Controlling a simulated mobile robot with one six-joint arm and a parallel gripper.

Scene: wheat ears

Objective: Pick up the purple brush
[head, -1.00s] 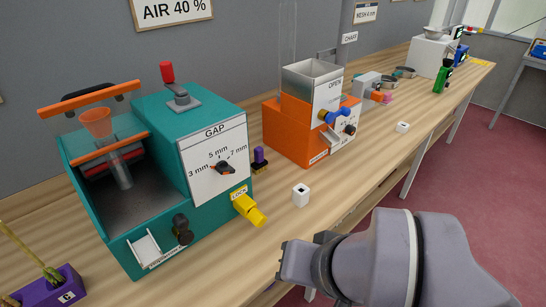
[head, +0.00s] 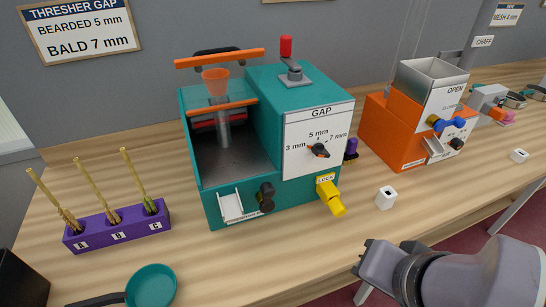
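The purple brush (head: 351,149) stands on the table between the teal thresher (head: 300,150) and the orange machine (head: 395,138). Its purple handle is up, and its lower part is partly hidden by the thresher's front panel. My gripper (head: 366,262) is at the lower right, at the table's front edge. It is apart from the brush, nearer the camera and a little to the right. Its fingers are seen from behind and the gap between them does not show. Nothing is visibly held.
A yellow LOCK lever (head: 331,198) juts from the thresher's front. A purple rack (head: 118,228) with wheat ears and a teal pan (head: 151,287) are at the left. The table between rack and pan is clear.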

